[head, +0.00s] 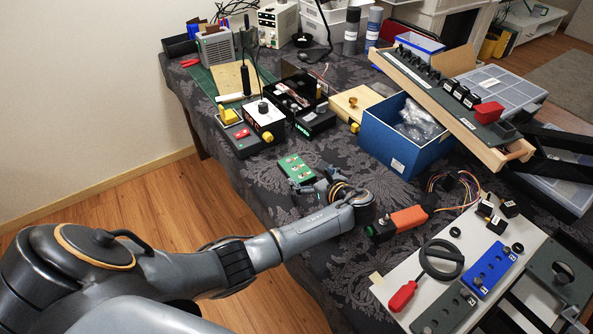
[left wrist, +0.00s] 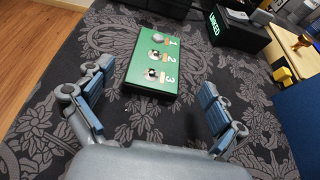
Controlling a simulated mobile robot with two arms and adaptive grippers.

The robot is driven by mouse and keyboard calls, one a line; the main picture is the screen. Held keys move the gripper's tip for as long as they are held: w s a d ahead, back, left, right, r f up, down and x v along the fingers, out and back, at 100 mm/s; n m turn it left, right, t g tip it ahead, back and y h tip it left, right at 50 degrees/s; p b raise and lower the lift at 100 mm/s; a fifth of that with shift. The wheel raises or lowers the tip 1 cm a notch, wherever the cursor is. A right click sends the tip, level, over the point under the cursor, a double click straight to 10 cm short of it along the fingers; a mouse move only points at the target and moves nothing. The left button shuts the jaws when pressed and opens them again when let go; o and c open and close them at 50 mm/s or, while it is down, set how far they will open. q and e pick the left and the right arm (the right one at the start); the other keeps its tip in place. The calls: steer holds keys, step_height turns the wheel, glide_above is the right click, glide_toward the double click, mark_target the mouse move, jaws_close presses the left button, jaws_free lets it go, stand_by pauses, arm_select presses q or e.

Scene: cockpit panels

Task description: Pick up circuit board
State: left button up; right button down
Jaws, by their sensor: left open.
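The circuit board is a green block (head: 294,168) lying flat on the dark patterned tablecloth, near the table's left edge in the head view. In the left wrist view the green board (left wrist: 152,62) shows the numbers 1, 2 and 3 with a round silver part by each. My left gripper (head: 308,186) is just in front of the board, close to it. In the left wrist view my left gripper (left wrist: 155,100) is open and empty, its two fingers apart, with the board ahead between and beyond the fingertips. My right gripper is not in view.
A blue box (head: 400,140) with plastic bags stands right of the board. Bare cloth surrounds the board.

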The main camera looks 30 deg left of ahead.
mark_target(297, 169)
arm_select(q)
steer(key=x, duration=0.4)
steer(key=shift+s+a, duration=0.15)
steer(key=shift+a, duration=0.15)
steer(key=shift+w+a+f, duration=0.2)
steer(key=shift+a+f, duration=0.05)
steer(key=shift+a, duration=0.05)
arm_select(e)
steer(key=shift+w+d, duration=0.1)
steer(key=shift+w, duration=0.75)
arm_select(q)
steer(key=shift+r, duration=0.1)
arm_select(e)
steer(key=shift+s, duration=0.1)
arm_select(q)
steer(key=c, duration=1.3)
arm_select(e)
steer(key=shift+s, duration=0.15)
